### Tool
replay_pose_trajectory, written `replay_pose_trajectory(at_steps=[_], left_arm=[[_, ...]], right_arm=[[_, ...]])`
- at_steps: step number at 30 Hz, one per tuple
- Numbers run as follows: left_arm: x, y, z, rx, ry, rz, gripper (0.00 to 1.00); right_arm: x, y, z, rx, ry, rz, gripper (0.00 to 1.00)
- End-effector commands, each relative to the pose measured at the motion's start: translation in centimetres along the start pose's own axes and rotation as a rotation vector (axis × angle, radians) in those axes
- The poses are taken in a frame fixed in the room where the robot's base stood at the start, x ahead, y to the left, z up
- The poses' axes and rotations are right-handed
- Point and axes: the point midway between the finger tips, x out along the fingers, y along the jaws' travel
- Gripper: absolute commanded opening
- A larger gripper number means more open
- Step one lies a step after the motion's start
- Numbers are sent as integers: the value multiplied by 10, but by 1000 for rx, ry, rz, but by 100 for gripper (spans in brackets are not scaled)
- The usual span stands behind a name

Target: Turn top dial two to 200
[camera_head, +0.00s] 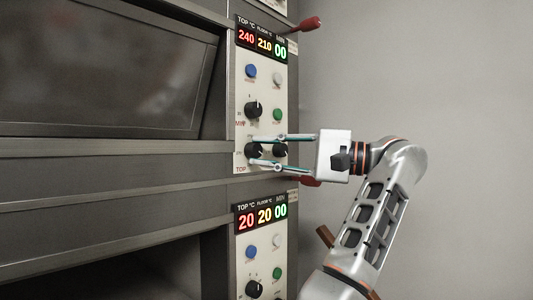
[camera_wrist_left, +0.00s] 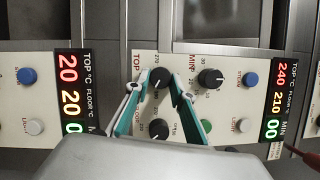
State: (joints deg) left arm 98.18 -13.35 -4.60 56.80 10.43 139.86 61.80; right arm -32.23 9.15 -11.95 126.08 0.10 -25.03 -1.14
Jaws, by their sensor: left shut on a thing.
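The upper oven panel (camera_head: 243,85) shows 240 in red, 210 in yellow and 00 in green. The top dial (camera_head: 253,150), a black knob at the lower left of this panel by the TOP label, is between the fingers of my left gripper (camera_head: 251,152). In the left wrist view the black top dial (camera_wrist_left: 158,78) sits between the teal-edged fingertips of the gripper (camera_wrist_left: 156,86), which is shut on it. The fingers hide part of the dial's sides. My right gripper is not in view.
A second black dial (camera_head: 280,150) is close beside, and another dial (camera_head: 253,110) is above. The lower panel (camera_head: 242,265) reads 20, 20, 00. Red handles (camera_head: 305,24) stick out at the panel's right edge. The grey wall at right leaves free room.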

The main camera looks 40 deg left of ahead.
Motion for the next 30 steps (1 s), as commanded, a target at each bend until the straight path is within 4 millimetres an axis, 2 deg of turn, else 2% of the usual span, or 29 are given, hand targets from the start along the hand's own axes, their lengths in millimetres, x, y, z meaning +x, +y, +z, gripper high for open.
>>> replay_pose_trajectory(at_steps=[5, 6, 7, 23, 30], left_arm=[[0, 0, 0, 1, 0, 0, 2], [0, 0, 0, 1, 0, 0, 34], [0, 0, 0, 1, 0, 0, 40], [0, 0, 0, 3, 0, -1, 40], [1, -1, 2, 91, -1, -37, 40]], right_arm=[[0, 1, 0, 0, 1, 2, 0], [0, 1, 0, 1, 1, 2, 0], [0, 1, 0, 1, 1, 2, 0], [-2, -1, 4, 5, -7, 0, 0], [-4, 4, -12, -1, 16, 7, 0]])
